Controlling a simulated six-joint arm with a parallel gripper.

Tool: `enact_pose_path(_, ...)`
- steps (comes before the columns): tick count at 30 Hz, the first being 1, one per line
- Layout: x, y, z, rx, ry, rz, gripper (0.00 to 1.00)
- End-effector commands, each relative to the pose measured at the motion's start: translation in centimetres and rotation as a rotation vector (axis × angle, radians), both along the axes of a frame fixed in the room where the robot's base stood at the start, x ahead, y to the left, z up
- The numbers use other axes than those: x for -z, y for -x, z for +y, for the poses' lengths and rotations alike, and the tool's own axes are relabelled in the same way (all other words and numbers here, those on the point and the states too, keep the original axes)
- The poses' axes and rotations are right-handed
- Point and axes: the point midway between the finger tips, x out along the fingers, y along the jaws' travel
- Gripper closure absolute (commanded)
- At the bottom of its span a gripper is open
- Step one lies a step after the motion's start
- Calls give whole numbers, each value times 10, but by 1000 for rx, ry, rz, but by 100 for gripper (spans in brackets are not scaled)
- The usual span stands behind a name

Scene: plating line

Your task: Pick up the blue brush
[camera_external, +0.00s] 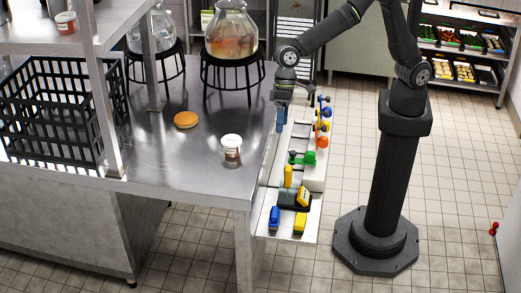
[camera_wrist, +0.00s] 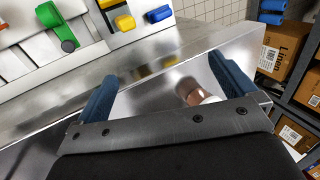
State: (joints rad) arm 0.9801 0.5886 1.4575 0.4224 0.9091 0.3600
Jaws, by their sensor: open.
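A small blue object (camera_external: 275,217), which looks like the blue brush, lies at the near end of the white strip beside the steel counter. It also shows at the top of the wrist view (camera_wrist: 158,14), right of a yellow one. Its bristles are too small to make out. My gripper (camera_external: 281,126) hangs over the counter's right edge, well beyond the brush in the external view. In the wrist view its two blue fingers (camera_wrist: 163,68) are apart with nothing held between them. A white-lidded jar shows below, in the gap.
A yellow object (camera_external: 300,223) lies close right of the brush, and a yellow-black device (camera_external: 302,196) sits just behind. Green (camera_external: 308,158) and other coloured tools line the strip. The white-lidded jar (camera_external: 231,147) and an orange disc (camera_external: 186,120) stand on the counter (camera_external: 180,160).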

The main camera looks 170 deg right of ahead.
Motion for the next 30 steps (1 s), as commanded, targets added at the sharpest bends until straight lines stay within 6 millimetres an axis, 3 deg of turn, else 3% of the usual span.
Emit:
enact_pose_path(10,0,0,0,0,0,0,0)
enact_pose_path(11,0,0,0,0,0,0,2)
enact_pose_path(14,0,0,0,0,0,0,20)
enact_pose_path(23,2,-4,1,-3,4,-5,20)
enact_pose_path(26,11,-22,4,-14,30,-36,20)
enact_pose_path(30,34,-76,13,-28,121,-126,20)
